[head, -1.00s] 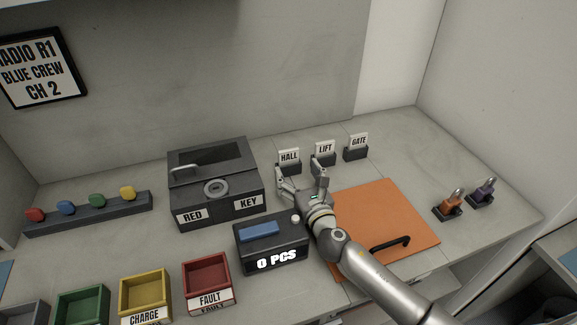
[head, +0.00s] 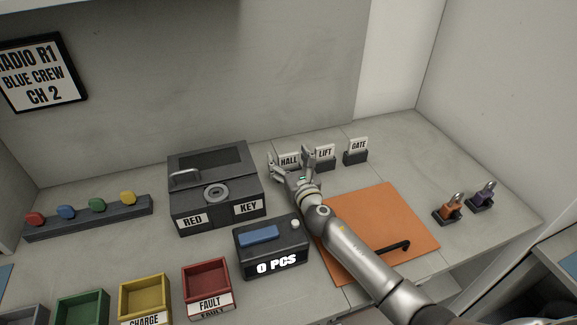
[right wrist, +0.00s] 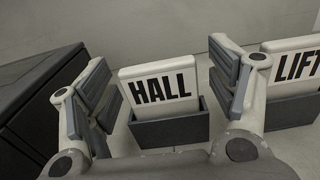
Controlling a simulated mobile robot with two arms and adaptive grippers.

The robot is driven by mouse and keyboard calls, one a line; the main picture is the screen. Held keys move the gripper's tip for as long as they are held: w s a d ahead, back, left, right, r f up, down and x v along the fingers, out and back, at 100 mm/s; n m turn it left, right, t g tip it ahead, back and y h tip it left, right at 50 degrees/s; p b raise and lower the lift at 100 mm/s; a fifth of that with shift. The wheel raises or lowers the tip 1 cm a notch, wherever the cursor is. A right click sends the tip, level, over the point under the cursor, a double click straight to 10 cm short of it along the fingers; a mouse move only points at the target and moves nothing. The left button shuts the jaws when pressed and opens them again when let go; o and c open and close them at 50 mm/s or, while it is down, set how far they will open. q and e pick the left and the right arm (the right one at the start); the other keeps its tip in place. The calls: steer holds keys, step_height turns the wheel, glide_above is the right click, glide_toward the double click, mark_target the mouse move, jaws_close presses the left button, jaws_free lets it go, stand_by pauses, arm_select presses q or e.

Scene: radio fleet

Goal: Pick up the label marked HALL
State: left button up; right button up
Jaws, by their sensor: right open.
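The white label marked HALL (head: 289,161) stands upright in a small dark holder near the back wall. In the right wrist view the HALL label (right wrist: 160,88) sits in its grey holder (right wrist: 170,130), between the two open fingers. My right gripper (head: 290,158) is open and empty, with a finger on either side of the label and no visible grip on it. It also shows in the right wrist view (right wrist: 165,85). In the head view the gripper hides most of the holder. My left gripper is not in view.
The LIFT label (head: 325,153) stands close to the right finger, with the GATE label (head: 359,145) beyond it. A dark box marked RED KEY (head: 217,190) stands left of the gripper. An orange mat (head: 385,215) and a counter marked 0 PCS (head: 270,247) lie nearer.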

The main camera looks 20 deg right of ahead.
steer(key=shift+c, duration=0.4)
steer(key=c, duration=1)
steer(key=shift+o, duration=0.2)
step_height(320, 180, up, 9)
steer(key=p, duration=0.3)
steer(key=shift+r+p, duration=0.3)
steer(key=shift+r, duration=0.2)
